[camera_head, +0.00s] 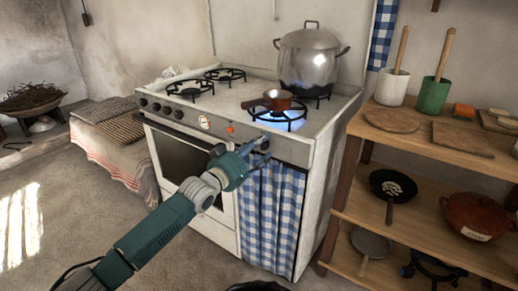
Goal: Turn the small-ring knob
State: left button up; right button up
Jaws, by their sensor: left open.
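The white stove (225,112) stands in the middle with a front panel carrying several dark knobs (155,107) at its left part. A round dial (204,122) and a small orange spot (230,129) sit further right on the panel. The front right burner (278,117) has a blue flame under a small copper pot (277,98). My left gripper (261,144) is open at the right part of the front panel, below that burner. It covers the panel there, so I cannot tell which knob is at the fingers or whether they touch it.
A large lidded pot (309,58) stands on the back right burner. A blue checked curtain (268,215) hangs below the panel. A wooden shelf (420,222) with pans and utensil pots stands close on the right. The floor (80,225) at left is clear.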

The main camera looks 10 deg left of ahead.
pick_arm(q)
jog(key=c, duration=1.2)
jog(key=shift+o, duration=0.2)
